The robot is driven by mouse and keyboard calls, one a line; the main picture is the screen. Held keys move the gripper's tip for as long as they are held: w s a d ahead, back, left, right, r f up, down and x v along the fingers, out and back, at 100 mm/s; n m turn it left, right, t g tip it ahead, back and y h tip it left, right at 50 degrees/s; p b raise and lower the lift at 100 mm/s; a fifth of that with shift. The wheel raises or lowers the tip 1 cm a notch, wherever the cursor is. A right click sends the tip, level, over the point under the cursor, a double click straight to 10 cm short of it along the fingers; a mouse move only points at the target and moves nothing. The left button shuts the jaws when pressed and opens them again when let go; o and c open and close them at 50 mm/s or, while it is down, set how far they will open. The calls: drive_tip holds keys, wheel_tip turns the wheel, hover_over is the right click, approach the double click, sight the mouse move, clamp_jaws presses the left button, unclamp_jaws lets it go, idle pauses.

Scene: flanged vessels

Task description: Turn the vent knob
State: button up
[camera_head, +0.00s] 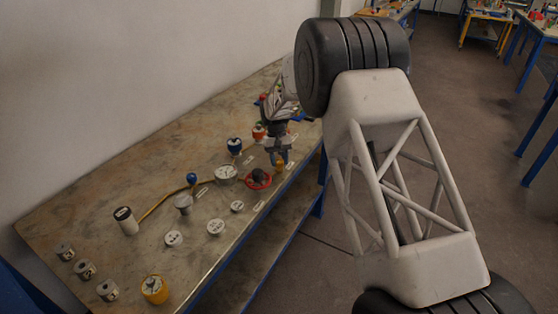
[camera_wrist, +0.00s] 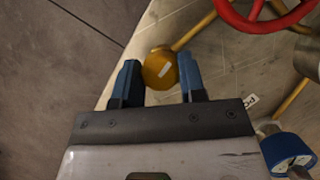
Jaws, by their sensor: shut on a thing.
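A round yellow knob (camera_wrist: 160,68) with a pale mark on its face sits between the fingers of my gripper (camera_wrist: 161,76) in the wrist view. The blue fingers are closed on it from both sides, the right one touching its edge. In the head view, my gripper (camera_head: 279,154) points down near the table's right edge, with the yellow knob (camera_head: 279,165) just under the fingertips and partly hidden by them. No readable name shows on the knob.
A red handwheel (camera_head: 258,178) stands close to the knob, and it also shows in the wrist view (camera_wrist: 262,16). A yellow cylinder (camera_head: 154,289) stands at the near end.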

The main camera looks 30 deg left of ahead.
drive_tip(key=o, duration=0.9)
drive_tip(key=shift+r, duration=0.1)
drive_tip(key=v, duration=0.7)
drive_tip(key=shift+r, duration=0.3)
drive_tip(key=shift+w+a, duration=0.1)
